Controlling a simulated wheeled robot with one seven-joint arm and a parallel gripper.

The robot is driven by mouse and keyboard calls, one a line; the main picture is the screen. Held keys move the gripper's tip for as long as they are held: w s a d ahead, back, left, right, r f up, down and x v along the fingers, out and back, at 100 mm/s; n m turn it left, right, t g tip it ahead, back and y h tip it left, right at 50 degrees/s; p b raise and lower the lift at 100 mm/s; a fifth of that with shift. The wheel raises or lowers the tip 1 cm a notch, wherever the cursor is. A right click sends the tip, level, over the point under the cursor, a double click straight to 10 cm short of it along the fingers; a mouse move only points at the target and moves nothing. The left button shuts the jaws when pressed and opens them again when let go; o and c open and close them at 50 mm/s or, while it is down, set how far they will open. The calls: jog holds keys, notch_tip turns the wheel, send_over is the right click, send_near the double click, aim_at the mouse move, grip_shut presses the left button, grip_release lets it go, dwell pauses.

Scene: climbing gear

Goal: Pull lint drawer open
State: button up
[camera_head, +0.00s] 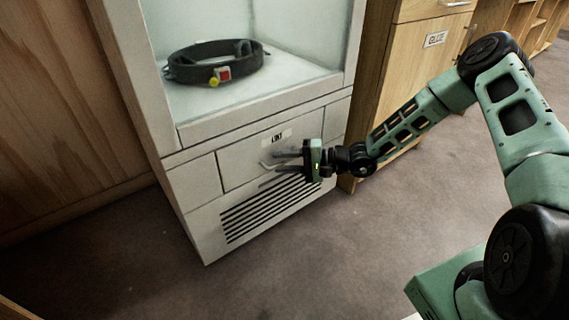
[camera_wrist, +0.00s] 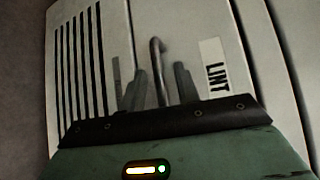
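The lint drawer (camera_head: 238,163) is a pale front panel with a "LINT" label (camera_head: 279,137), set low in a white cabinet. It looks shut, roughly flush with the panels beside it. Its bar handle (camera_head: 266,164) stands out below the label. My gripper (camera_head: 277,162) is at the handle, reaching in from the right. In the wrist view, the handle (camera_wrist: 157,62) shows between the two dark fingers of my gripper (camera_wrist: 160,88), with a gap visible on each side. The fingers are apart; I cannot tell whether either touches the handle. The label (camera_wrist: 214,76) is right of the fingers.
A vent grille (camera_head: 268,207) lies below the drawer. A black collar-like strap (camera_head: 215,62) with a red and yellow piece rests in the open bay above. A wooden cabinet (camera_head: 385,75) stands close on the right. The carpet floor (camera_head: 330,255) in front is clear.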

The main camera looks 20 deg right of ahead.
grip_shut()
jog(key=s+d+p, duration=0.3)
jog(key=s+p, duration=0.3)
jog(key=s, duration=0.5)
jog(key=s+d+p, duration=0.4)
jog(key=s+p, duration=0.3)
jog(key=s, duration=0.4)
jog(key=shift+d, duration=0.15)
grip_release()
